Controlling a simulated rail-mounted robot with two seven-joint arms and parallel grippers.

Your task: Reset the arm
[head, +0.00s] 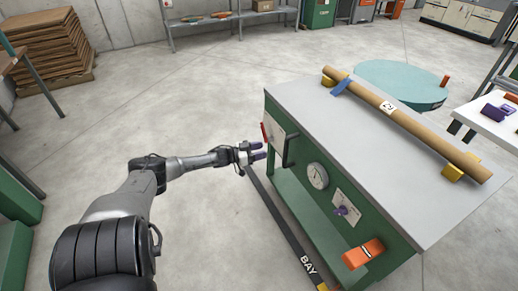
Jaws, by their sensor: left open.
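My left arm comes in from the lower left and reaches forward. Its gripper (258,151) is open and empty, in the air just left of the green cabinet (385,238), near a red-handled lever (265,132) and a dark handle on its side. I cannot tell whether the gripper touches the cabinet. My right arm and gripper are not in view.
A long brown tube (425,128) lies on yellow supports on the cabinet's grey top (350,150). The cabinet side carries a round gauge (317,176), a purple knob (344,211) and an orange box (363,254). A teal turntable (400,78) stands behind. Floor to the left is open.

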